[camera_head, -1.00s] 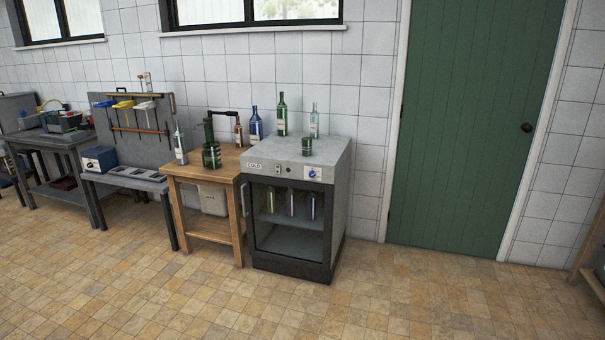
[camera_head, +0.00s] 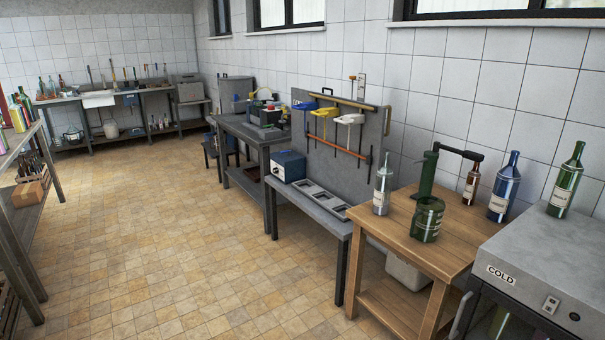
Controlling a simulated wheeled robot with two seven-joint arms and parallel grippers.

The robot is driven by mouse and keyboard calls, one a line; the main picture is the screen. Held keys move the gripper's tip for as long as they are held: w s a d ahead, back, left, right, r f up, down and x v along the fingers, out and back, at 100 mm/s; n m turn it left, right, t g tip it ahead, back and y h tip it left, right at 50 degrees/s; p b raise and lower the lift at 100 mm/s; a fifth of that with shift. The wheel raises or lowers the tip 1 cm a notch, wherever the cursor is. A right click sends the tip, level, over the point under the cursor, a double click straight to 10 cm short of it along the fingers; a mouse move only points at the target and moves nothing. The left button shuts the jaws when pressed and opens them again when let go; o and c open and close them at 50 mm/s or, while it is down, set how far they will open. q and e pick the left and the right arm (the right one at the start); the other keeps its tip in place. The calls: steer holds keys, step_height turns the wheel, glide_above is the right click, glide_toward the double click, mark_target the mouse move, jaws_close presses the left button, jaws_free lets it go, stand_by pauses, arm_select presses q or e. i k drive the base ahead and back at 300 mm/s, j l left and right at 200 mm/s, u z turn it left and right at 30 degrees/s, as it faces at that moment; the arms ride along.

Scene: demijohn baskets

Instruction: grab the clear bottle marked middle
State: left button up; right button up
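A clear, greyish bottle with a pale label (camera_head: 381,190) stands upright at the left back of the wooden table (camera_head: 398,242). Its label is too small to read, so I cannot tell whether it is marked middle. On the same table are a green corking-type device (camera_head: 427,176), a green ribbed vessel (camera_head: 427,220) and a small brown bottle (camera_head: 471,186). A blue bottle (camera_head: 504,190) stands at the right, by the table's back edge. A green bottle (camera_head: 566,182) stands on the grey COLD cabinet (camera_head: 545,262). Neither of my grippers is in view.
A grey bench (camera_head: 318,199) with a blue box (camera_head: 288,166) and tool board adjoins the table. A dark workbench (camera_head: 240,128) stands beyond. Shelving with bottles (camera_head: 22,200) is at the left edge. The tiled floor (camera_head: 190,250) between is clear.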

mark_target(384, 175)
steer(key=i+j, duration=0.1)
steer(key=i, duration=0.5)
steer(key=i+j+z, duration=0.1)
steer(key=i, duration=0.45)
steer(key=i+j, duration=0.15)
steer(key=i, duration=0.45)
